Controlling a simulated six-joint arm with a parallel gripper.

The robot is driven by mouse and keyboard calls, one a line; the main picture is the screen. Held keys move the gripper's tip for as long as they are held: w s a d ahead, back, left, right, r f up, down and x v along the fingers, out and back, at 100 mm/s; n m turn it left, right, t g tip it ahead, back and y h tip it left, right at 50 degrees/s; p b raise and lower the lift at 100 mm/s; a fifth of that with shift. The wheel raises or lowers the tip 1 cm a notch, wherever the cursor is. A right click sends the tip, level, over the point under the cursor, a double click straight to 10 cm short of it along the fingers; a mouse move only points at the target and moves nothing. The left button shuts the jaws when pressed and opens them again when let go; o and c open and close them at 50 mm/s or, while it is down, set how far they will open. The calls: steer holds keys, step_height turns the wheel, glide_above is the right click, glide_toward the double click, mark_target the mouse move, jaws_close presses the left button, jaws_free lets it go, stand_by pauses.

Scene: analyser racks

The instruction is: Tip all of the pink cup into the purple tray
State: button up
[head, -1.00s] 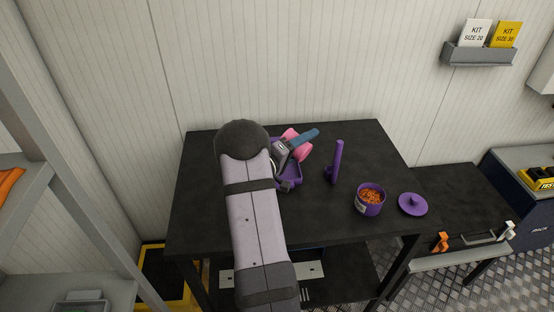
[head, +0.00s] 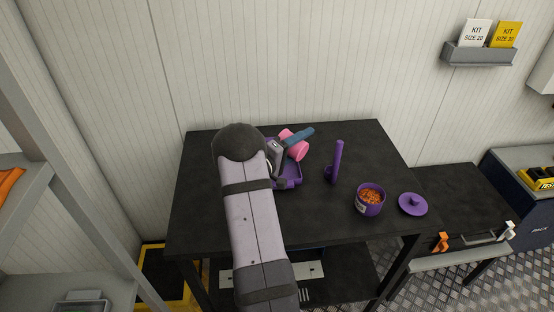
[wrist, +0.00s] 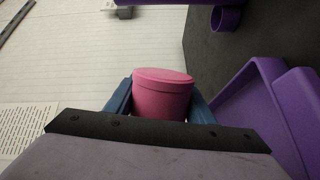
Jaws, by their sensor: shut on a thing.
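The pink cup (head: 298,152) is held on its side above the back of the purple tray (head: 291,182). My gripper (head: 301,136) is shut on it, with a blue finger across the cup's side. In the wrist view the pink cup (wrist: 162,98) sits between the two blue fingers, and the purple tray (wrist: 258,120) lies to the right. I cannot see the cup's contents or any stream from it. My arm hides much of the tray in the head view, and its floor shows no clear contents.
A purple upright object (head: 337,162) stands right of the tray. Farther right are a purple pot (head: 369,207) with orange contents and a purple lid (head: 413,204). The black table (head: 220,222) is clear at its front, and the pale wall (head: 300,70) rises behind.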

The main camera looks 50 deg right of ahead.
steer(key=shift+w+f+n, duration=0.25)
steer(key=shift+n, duration=0.55)
steer(key=shift+w+r+n+h, duration=0.15)
steer(key=shift+w+r+n, duration=0.2)
steer(key=shift+n, duration=0.5)
steer(key=shift+w+r+n+h, duration=0.15)
steer(key=shift+w+r+n, duration=0.2)
steer(key=shift+n, duration=0.5)
stand_by(1.1)
steer(key=shift+w+r+n, duration=0.25)
steer(key=shift+n, duration=0.35)
steer(key=shift+w+r+n, duration=0.2)
steer(key=shift+n, duration=0.4)
stand_by(0.5)
steer(key=m, duration=0.1)
steer(key=s+f+m, duration=0.1)
steer(key=m, duration=0.1)
steer(key=s+f+m, duration=0.1)
steer(key=m, duration=0.1)
steer(key=shift+s, duration=0.1)
